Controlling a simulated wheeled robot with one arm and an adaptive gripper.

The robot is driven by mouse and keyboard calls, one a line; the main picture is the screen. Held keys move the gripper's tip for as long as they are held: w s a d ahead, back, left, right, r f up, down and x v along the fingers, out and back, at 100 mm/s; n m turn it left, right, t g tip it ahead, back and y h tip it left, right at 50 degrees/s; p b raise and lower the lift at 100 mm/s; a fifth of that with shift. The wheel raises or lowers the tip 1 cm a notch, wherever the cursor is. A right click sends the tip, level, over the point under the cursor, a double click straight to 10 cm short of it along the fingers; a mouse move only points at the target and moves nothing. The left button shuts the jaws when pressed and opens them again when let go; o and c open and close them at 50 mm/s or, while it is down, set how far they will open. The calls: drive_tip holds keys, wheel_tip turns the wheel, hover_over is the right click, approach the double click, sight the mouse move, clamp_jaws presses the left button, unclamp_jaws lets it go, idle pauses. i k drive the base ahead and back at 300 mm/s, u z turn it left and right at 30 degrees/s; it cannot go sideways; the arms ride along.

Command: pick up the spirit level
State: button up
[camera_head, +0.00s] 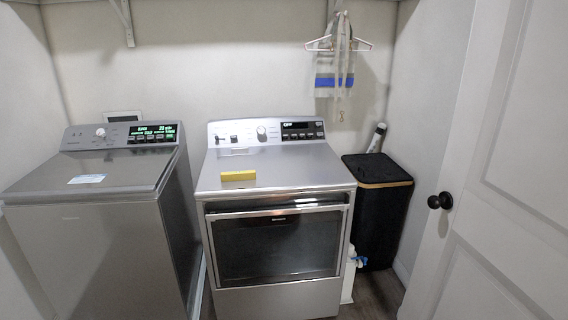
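A small yellow block-like bar, which looks like the spirit level (238,175), lies flat on the top of the right-hand machine (290,172), left of the middle. Its details are too small to make out. Nothing touches it except the surface under it. My gripper does not show in this view.
A topload washer (100,172) stands to the left, separated by a narrow gap. A black hamper (378,205) stands right of the dryer. A white door (500,200) with a black knob (440,201) fills the right side.

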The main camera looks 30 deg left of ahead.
sight(225, 176)
drive_tip(key=u, duration=0.3)
drive_tip(key=i, duration=1.95)
drive_tip(key=u, duration=1.65)
drive_tip(key=i, duration=0.95)
drive_tip(key=u, duration=1.3)
drive_tip(key=i, duration=0.25)
drive_tip(key=z, duration=0.05)
